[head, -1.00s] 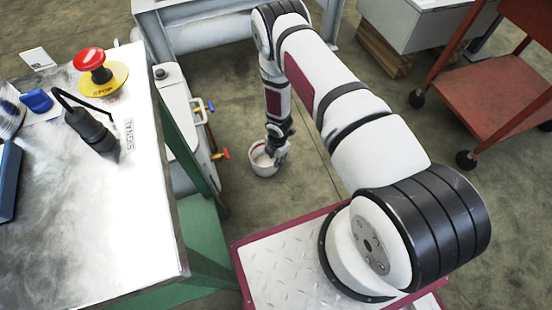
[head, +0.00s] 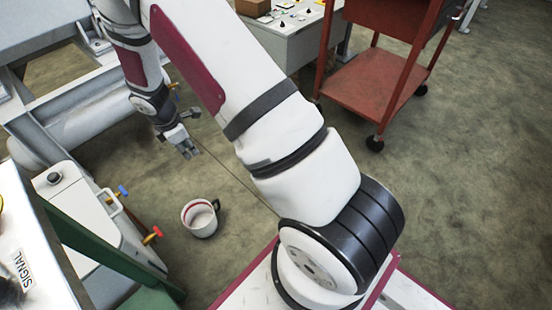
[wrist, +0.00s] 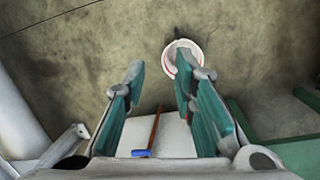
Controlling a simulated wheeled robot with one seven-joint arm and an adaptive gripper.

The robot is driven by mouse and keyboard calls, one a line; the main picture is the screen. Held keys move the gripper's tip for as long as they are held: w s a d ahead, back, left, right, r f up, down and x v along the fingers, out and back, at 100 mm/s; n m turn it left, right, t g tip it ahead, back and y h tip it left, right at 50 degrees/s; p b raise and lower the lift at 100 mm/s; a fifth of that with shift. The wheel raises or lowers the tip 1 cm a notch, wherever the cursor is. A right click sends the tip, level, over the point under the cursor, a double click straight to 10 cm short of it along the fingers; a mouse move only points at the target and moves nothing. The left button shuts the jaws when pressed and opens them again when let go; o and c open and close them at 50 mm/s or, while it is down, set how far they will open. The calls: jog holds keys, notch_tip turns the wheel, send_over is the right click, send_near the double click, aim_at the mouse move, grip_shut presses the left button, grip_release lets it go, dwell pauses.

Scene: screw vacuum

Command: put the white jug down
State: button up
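The white jug (head: 200,217) stands upright on the floor in the head view, with a reddish band inside its rim and a dark handle on its right side. It also shows in the wrist view (wrist: 183,48), beyond the right fingertip. My gripper (head: 189,150) is above and behind the jug in the head view, clearly apart from it. In the wrist view my gripper (wrist: 167,80) has its two green-padded fingers spread wide with nothing between them.
A white machine (head: 95,205) with blue and red valve handles stands left of the jug. A green frame and a bench with a SIGNAL label (head: 22,270) are at the lower left. A red cart (head: 370,80) stands at the upper right.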

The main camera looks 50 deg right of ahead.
jog(key=s+r+m, duration=0.4)
jog(key=s+r, duration=0.3)
jog(key=r, duration=0.6)
jog(key=s+r+m, duration=0.4)
jog(key=s+r, duration=0.3)
jog(key=r, duration=0.5)
jog(key=s+a+r+m, duration=0.1)
jog(key=s+r+m, duration=0.1)
jog(key=s, duration=0.6)
jog(key=s+a+r+m+y, duration=0.1)
jog(key=s+a+r+m, duration=0.1)
jog(key=s, duration=0.7)
jog(key=s+a+r+m+g+y, duration=0.1)
jog(key=s+r+m, duration=0.2)
jog(key=s, duration=0.6)
jog(key=shift+s+a+r+m, duration=0.25)
jog(key=shift+a+r+m, duration=0.05)
jog(key=shift+a+r, duration=0.1)
